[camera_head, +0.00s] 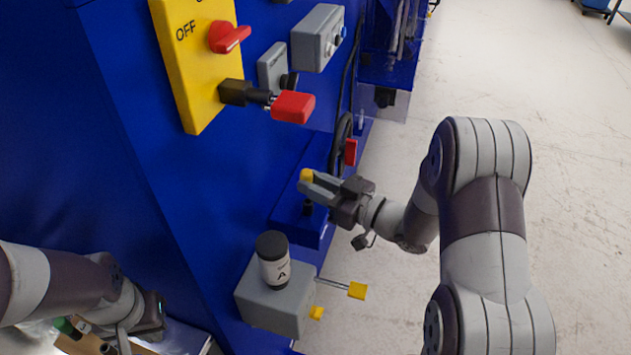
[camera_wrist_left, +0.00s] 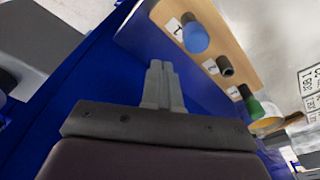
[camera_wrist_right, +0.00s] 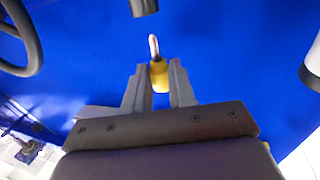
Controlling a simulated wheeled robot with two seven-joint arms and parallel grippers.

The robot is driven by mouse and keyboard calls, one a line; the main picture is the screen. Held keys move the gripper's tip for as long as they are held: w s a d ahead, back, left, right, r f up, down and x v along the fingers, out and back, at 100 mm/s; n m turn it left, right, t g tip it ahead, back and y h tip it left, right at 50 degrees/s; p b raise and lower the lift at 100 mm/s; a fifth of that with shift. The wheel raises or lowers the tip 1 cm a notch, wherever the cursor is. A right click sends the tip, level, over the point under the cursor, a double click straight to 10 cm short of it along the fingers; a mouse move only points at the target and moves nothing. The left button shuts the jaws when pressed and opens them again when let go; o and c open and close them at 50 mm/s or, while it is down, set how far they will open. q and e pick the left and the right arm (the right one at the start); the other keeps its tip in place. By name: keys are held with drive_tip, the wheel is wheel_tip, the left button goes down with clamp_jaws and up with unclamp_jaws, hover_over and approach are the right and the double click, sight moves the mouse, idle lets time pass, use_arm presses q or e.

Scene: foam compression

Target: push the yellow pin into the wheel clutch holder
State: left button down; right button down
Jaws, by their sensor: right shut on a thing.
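The yellow pin (camera_head: 306,175) is between the fingers of my right gripper (camera_head: 317,184), which is shut on it. In the right wrist view the pin's yellow body (camera_wrist_right: 159,78) sits between the fingertips, and its metal tip points away from the gripper. A short dark cylinder (camera_wrist_right: 145,7), which may be the wheel clutch holder, lies just beyond the tip, apart from it. In the head view a small black piece (camera_head: 308,208) stands on the blue ledge below the gripper. My left gripper (camera_wrist_left: 163,86) is shut and empty, at the lower left in the head view.
A black handwheel (camera_head: 341,140) with a red handle is beside the right gripper. A grey box (camera_head: 270,312) with a black-capped bottle (camera_head: 273,262) and yellow-tipped rods is below. A wooden rack (camera_wrist_left: 213,35) with several tools is near the left gripper.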

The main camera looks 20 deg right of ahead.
use_arm(q)
drive_tip(key=shift+d+f, duration=0.1)
drive_tip(key=shift+f, duration=0.25)
use_arm(e)
drive_tip(key=shift+d+f, duration=0.1)
drive_tip(key=shift+f, duration=0.4)
use_arm(q)
drive_tip(key=shift+f, duration=0.1)
use_arm(e)
drive_tip(key=shift+f, duration=0.1)
use_arm(q)
drive_tip(key=shift+f, duration=0.1)
use_arm(e)
drive_tip(key=shift+f, duration=0.2)
drive_tip(key=shift+r, duration=0.1)
